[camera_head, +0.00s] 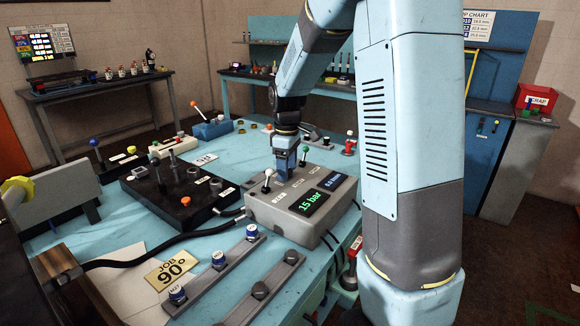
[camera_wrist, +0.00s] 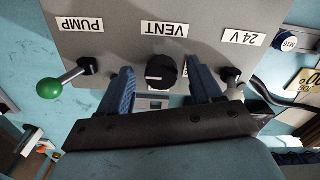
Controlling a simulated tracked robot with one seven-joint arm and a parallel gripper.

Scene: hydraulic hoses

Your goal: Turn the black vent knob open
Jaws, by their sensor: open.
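The black vent knob (camera_wrist: 161,72) sits on the grey control box (camera_wrist: 205,15), by its VENT label (camera_wrist: 164,29), which reads upside down in the wrist view. My gripper (camera_wrist: 162,80) is open, with one blue finger on each side of the knob. Gaps show between the fingers and the knob, so it is not gripped. In the head view, my gripper (camera_head: 285,172) points down at the grey box (camera_head: 262,212) and hides the knob.
On the box, a green-balled lever (camera_wrist: 50,88) stands beside PUMP and a toggle (camera_wrist: 232,80) beside 24 V. The box's screen (camera_head: 310,203) reads 15 bar. A black hose (camera_head: 160,246) and grey bars with caps (camera_head: 215,262) lie nearby on the blue table.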

